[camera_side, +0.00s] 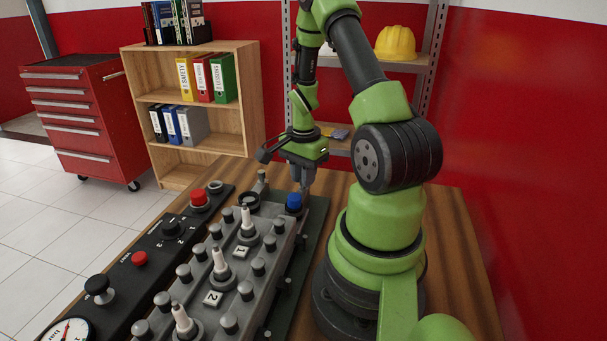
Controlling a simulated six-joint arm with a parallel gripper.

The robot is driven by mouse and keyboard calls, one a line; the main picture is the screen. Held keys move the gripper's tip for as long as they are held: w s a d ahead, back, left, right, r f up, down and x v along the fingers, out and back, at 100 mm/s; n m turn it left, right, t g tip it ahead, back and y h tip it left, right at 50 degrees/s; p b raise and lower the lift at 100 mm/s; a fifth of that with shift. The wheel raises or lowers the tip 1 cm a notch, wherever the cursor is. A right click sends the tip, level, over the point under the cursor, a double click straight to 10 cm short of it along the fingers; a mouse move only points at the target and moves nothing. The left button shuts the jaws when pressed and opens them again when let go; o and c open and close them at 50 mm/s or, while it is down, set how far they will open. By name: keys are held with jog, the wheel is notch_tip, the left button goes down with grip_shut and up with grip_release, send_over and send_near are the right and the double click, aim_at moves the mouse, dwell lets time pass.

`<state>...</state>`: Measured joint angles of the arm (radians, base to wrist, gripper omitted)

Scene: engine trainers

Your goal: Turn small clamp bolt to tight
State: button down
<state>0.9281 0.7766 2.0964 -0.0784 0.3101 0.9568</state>
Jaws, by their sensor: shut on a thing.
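My gripper (304,186) points down at the far right end of the engine trainer (251,234), just behind a blue cap (294,203). Its jaws are shut on the small clamp bolt, which the fingers hide almost wholly. I cannot make out the bolt's head or how far it is turned. The grey engine block carries several white spark plugs, round grey studs and number plates 1 and 2.
A black control panel with a red button (199,196), knobs and a gauge (66,332) lies left of the engine. A short upright post (261,182) stands left of my gripper. The wooden table (460,240) is bare at the right.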

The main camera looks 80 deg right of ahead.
jog(key=shift+m, duration=0.7)
jog(key=c, duration=1.1)
grip_release()
jog(key=shift+o, duration=0.2)
notch_tip(320, 180, up, 10)
